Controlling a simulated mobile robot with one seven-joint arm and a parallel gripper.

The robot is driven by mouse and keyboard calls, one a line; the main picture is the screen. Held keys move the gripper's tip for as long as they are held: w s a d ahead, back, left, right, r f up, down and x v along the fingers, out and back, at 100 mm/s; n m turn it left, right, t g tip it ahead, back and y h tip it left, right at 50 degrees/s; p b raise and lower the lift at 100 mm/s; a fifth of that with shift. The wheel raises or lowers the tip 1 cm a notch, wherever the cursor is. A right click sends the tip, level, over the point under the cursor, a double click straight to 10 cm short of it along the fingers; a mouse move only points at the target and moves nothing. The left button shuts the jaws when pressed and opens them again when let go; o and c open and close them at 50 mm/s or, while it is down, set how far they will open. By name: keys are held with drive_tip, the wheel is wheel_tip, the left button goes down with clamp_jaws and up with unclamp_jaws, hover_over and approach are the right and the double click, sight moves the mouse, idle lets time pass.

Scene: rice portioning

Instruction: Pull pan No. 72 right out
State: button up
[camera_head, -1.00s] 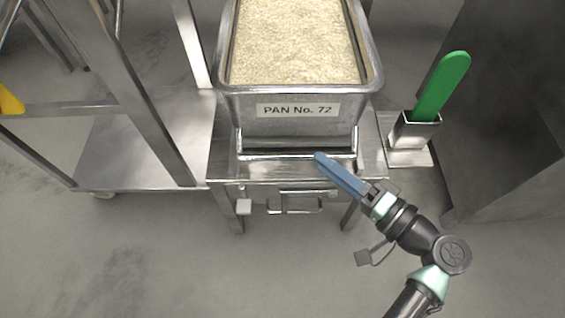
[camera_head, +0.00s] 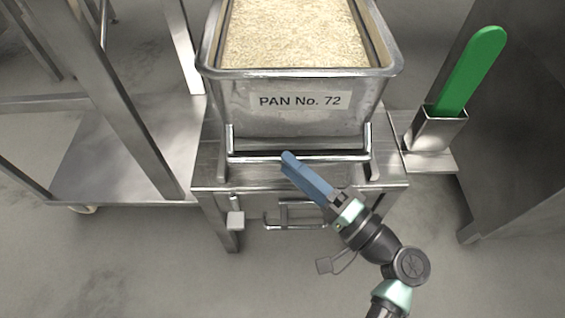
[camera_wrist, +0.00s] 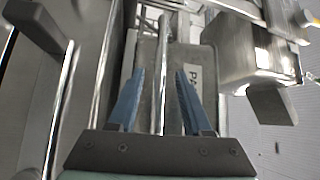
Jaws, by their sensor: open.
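Pan No. 72 (camera_head: 300,120) is a steel pan filled with pale rice grains, its label facing me. It sits on top of a steel stand (camera_head: 212,170). A horizontal bar handle (camera_head: 340,158) runs across the pan's lower front. My gripper (camera_head: 288,156) has blue fingers and is at the middle of this bar. In the wrist view, my gripper (camera_wrist: 160,72) is open, and the bar (camera_wrist: 164,40) runs lengthwise between the two fingers. Part of the pan's label (camera_wrist: 193,75) shows beside the right finger. Neither finger is seen pressing on the bar.
A green paddle (camera_head: 470,70) stands in a steel holder (camera_head: 436,133) to the right of the pan. A wheeled steel rack (camera_head: 110,150) stands at the left. A lower handle (camera_head: 285,226) shows on the stand's front. The floor in front is clear.

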drive_tip(key=shift+b+x, duration=0.4)
drive_tip(key=shift+x, duration=1.15)
clamp_jaws()
idle(0.3)
